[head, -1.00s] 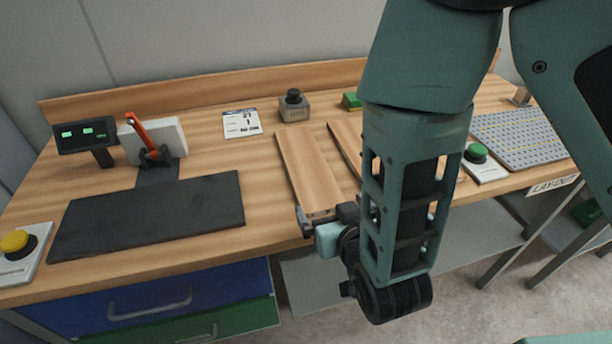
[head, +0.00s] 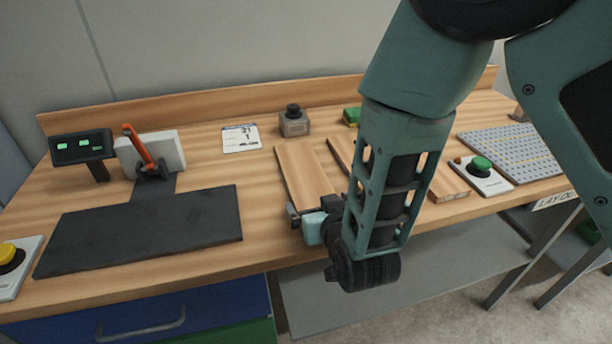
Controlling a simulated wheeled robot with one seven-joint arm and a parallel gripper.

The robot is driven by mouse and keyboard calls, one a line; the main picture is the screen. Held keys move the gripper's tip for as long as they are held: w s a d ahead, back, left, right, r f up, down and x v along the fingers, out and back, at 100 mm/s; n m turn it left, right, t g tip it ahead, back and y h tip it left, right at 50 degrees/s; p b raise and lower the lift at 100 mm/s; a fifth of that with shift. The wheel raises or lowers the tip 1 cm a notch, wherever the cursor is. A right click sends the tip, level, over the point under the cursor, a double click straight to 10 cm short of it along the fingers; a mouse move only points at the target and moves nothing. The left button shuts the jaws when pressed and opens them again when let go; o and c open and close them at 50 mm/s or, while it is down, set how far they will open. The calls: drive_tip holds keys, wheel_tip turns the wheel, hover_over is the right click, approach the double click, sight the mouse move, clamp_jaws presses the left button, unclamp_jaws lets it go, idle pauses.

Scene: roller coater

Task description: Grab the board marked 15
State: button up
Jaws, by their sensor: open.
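A light wooden board (head: 303,168) lies on the workbench, left of my arm, its near end partly hidden by my gripper. A second wooden board (head: 451,188) lies to its right, mostly behind my arm. I cannot read a number on either board. My gripper (head: 297,216) is open at the near end of the left board. Whether its fingers touch or straddle the board, I cannot tell.
On the workbench (head: 222,276) a dark flat plate (head: 140,232) lies left, with an orange-handled lever (head: 140,150) behind it. A green button (head: 481,164) and perforated plate (head: 515,150) are right.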

drive_tip(key=shift+w+a+f, duration=0.1)
drive_tip(key=shift+w+f, duration=0.05)
drive_tip(key=shift+w, duration=0.1)
drive_tip(key=c, duration=1)
